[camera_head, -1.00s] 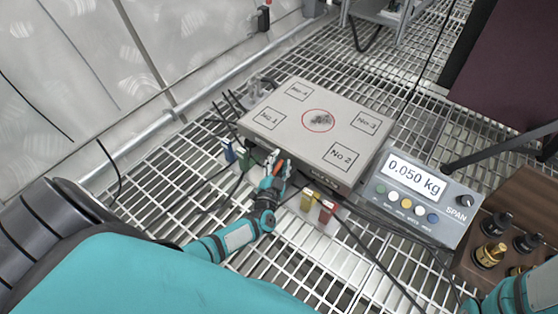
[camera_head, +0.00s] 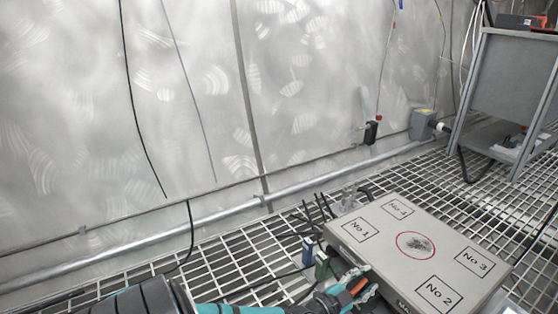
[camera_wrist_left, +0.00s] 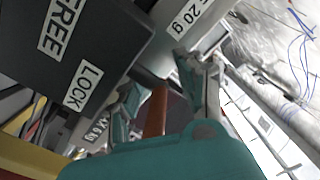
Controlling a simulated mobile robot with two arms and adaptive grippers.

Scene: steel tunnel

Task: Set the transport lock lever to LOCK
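The scale box (camera_head: 405,245), with pads No 1 to No 4 and a red circle on top, sits on the grating at lower right in the head view. My left gripper (camera_head: 352,285) is at its near side, by an orange lever (camera_head: 357,285). In the left wrist view a dark plate (camera_wrist_left: 85,45) carries FREE and LOCK labels, LOCK being the nearer one. The orange-brown lever (camera_wrist_left: 156,112) stands between the spread fingers of my left gripper (camera_wrist_left: 162,92). Its pivot and exact setting are hidden. I see no firm grip on it. My right gripper is out of view.
Green (camera_head: 322,266) and blue (camera_head: 308,250) blocks stand left of the box, with black cables behind them. A pipe (camera_head: 210,217) runs along the pale tunnel wall. A grey rack (camera_head: 510,80) stands at upper right.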

